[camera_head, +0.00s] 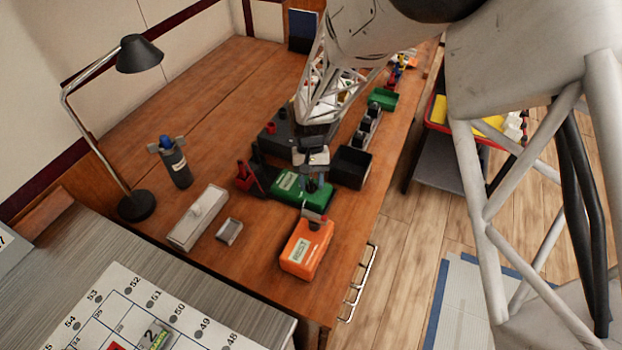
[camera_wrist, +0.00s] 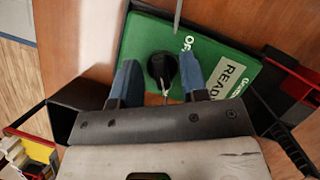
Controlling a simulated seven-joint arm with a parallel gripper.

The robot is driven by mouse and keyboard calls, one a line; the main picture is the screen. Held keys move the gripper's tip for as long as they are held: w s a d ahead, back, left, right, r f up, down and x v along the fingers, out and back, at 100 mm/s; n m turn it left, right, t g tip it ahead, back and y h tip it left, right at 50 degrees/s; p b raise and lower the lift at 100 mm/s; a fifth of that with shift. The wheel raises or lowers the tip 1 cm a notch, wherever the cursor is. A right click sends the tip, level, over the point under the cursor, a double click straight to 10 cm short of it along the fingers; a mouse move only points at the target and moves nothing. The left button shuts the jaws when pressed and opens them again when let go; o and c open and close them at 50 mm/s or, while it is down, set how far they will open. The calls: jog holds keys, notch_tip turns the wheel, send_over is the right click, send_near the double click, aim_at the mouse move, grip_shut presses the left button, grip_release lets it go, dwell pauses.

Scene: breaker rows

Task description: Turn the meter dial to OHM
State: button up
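A green box (camera_wrist: 220,45) with a black round knob (camera_wrist: 162,68) and a pale label reading "READ…" fills the middle of the wrist view. Letters beginning with "O" are printed beside the knob; the rest is hard to read. The green box also shows in the head view (camera_head: 288,186), partly covered by my gripper (camera_head: 316,182). In the wrist view my gripper (camera_wrist: 158,76) is open, its two blue fingers on either side of the knob with gaps visible. Whether the fingertips reach down to the knob's height I cannot tell. No "OHM" mark is legible.
An orange box (camera_head: 302,253) with a label stands in front of the green box. A black open bin (camera_head: 352,167) is to the right, and a red-and-black item (camera_head: 246,178) to the left. A grey box (camera_head: 198,218) and lamp (camera_head: 136,207) stand farther left.

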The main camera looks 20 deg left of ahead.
jog(key=shift+a+r, duration=0.1)
jog(key=shift+r, duration=0.05)
jog(key=v, duration=0.7)
jog(key=shift+w+r, duration=0.15)
jog(key=shift+r, duration=0.1)
dwell(0.6)
jog(key=s+d+r+m+t+y, duration=0.1)
jog(key=d+r, duration=0.8)
jog(key=d, duration=0.4)
jog(key=s+d+r+m+t+y, duration=0.1)
jog(key=d+r+m+t, duration=0.1)
jog(key=d+r, duration=0.9)
jog(key=s+d+r+m+t, duration=0.1)
jog(key=s+d+r, duration=0.1)
jog(key=s+d, duration=0.7)
jog(key=s+d+r+m+t, duration=0.1)
jog(key=s+d+m+t, duration=0.1)
jog(key=s+d, duration=0.7)
jog(key=d, duration=0.3)
jog(key=shift+s+d+r+t, duration=0.2)
jog(key=shift+r+t, duration=0.1)
jog(key=shift+r, duration=0.05)
